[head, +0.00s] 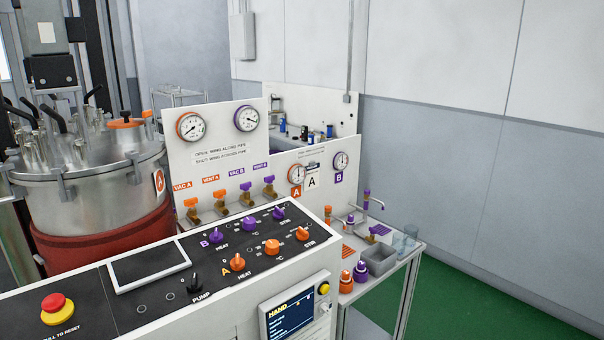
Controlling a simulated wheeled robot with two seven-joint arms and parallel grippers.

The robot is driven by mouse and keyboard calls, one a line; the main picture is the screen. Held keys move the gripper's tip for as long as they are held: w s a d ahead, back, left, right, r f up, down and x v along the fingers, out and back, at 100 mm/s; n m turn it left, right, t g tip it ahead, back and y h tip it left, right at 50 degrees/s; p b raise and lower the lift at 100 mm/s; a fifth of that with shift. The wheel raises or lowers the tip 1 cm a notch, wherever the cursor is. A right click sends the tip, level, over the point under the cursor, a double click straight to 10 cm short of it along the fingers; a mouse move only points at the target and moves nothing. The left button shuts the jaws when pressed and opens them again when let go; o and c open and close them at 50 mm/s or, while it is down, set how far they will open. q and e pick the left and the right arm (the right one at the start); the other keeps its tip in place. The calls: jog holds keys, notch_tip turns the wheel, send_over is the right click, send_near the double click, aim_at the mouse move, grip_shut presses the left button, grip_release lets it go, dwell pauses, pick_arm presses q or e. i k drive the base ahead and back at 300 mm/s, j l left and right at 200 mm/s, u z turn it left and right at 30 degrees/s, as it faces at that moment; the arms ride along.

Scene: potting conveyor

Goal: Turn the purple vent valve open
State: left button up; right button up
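The purple vent valve (269,182) is the rightmost of the small valves in a row on the white back panel of the console. A label reading VENT B is above it. It has a purple wing on a brass-coloured body; the wing is too small for me to tell whether it lies along or across the pipe. The purple VAC B valve (246,189) is just left of it. The orange VENT A valve (220,195) and orange VAC A valve (191,204) are further left. Neither of my grippers is in view.
The console (220,265) with purple and orange knobs lies in front of the valves. A red stop button (57,307) is at its left. A steel vessel (95,185) stands at the left. A side table (405,262) with small items is at the right. Green floor (480,300) is clear.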

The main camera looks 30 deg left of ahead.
aim_at(269, 179)
jog(key=i+l+z, duration=0.3)
jog(key=i, duration=0.4)
jog(key=i+z, duration=0.3)
jog(key=i, duration=0.35)
jog(key=i+u, duration=0.25)
jog(key=i, duration=0.2)
jog(key=i+l+u, duration=0.25)
jog(key=i, duration=0.2)
jog(key=i+u, duration=0.2)
jog(key=u, duration=0.2)
jog(key=i+l+u, duration=0.15)
jog(key=u, duration=0.2)
jog(key=i+l+u, duration=0.15)
jog(key=u, duration=0.25)
jog(key=i+l+u, duration=0.1)
jog(key=l+u, duration=0.25)
jog(key=i+l+u, duration=0.1)
jog(key=l+u, duration=0.3)
jog(key=i+l+u, duration=0.1)
jog(key=l+u, duration=0.65)
